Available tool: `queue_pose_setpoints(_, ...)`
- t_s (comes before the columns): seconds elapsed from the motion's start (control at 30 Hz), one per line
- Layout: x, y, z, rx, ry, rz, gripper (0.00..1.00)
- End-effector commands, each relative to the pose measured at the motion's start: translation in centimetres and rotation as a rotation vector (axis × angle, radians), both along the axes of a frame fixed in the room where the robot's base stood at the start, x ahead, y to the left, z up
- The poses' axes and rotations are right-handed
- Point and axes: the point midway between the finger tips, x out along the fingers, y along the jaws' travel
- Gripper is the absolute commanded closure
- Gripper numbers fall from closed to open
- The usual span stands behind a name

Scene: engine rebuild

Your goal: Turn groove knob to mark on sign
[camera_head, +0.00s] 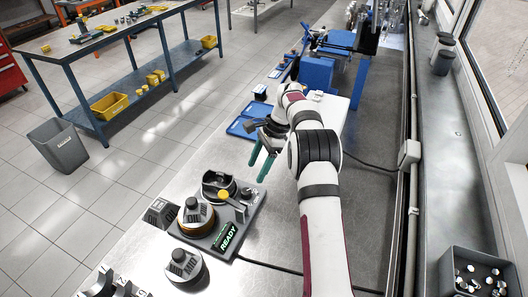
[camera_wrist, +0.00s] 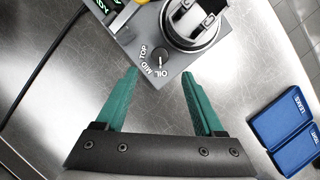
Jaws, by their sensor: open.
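A small dark groove knob (camera_wrist: 159,55) sits on the corner of a grey fixture (camera_wrist: 178,67) in the wrist view. White labels TOP, MID and OIL curve around one side of it. In the head view my gripper (camera_head: 259,168) hangs beyond the fixture's far right corner, fingers pointing down. A screen (camera_head: 229,236) on the fixture reads READY in green. I cannot make out the sign with the mark.
The fixture carries a ring-shaped holder (camera_head: 218,185), a round part (camera_head: 196,216) and a yellow piece (camera_head: 223,195). Another round part (camera_head: 184,264) stands in front. Blue trays labelled LEAKS (camera_wrist: 284,113) and TIGHT (camera_wrist: 304,147) lie right in the wrist view. A cable crosses the bench.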

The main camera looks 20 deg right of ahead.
Motion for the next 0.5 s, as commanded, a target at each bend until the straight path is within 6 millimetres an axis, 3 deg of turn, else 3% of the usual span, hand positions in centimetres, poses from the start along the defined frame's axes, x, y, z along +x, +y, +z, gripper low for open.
queue_pose_setpoints(0.1, 0.1, -1.4, 3.2, -0.002, -0.005, -0.002, 0.3)
queue_pose_setpoints(0.2, 0.1, -2.2, 5.0, -0.002, -0.003, 0.0, 0.3)
queue_pose_setpoints(0.5, 0.0, -2.7, 6.5, 0.0, 0.0, -0.001, 0.3)
